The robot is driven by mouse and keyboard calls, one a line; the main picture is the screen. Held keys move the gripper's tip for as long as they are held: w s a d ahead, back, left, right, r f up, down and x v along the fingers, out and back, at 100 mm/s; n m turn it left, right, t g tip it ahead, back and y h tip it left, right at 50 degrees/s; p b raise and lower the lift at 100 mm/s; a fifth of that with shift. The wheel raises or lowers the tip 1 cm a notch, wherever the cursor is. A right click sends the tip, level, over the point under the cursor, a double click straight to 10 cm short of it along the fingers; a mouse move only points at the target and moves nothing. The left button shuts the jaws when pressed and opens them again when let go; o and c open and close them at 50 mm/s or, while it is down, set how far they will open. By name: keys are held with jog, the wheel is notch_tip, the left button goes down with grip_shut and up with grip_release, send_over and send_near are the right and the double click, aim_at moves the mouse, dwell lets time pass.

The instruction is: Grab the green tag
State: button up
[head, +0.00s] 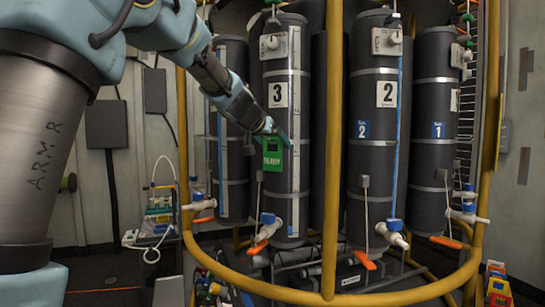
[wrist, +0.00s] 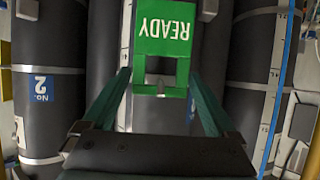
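The green tag (head: 272,160) hangs on the front of the dark cylinder marked 3 (head: 298,180) in the head view. In the wrist view the tag (wrist: 165,28) reads READY upside down and has a square opening in its narrower end. My gripper (head: 269,137) is at the tag's upper end in the head view. In the wrist view its two green fingers (wrist: 160,78) are apart, one on each side of the narrower end. I cannot tell whether either finger touches the tag. The tag's fastening is not clearly visible.
The cylinder marked 2 (head: 378,160) stands to the right. A yellow pipe frame (head: 335,120) crosses in front of the cylinders. Blue and white valves (head: 268,226) with orange handles sit below. A dark wall box (head: 96,124) is at left.

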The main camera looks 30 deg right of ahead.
jog(key=c, duration=1)
jog(key=shift+c, duration=0.2)
jog(key=shift+r, duration=0.25)
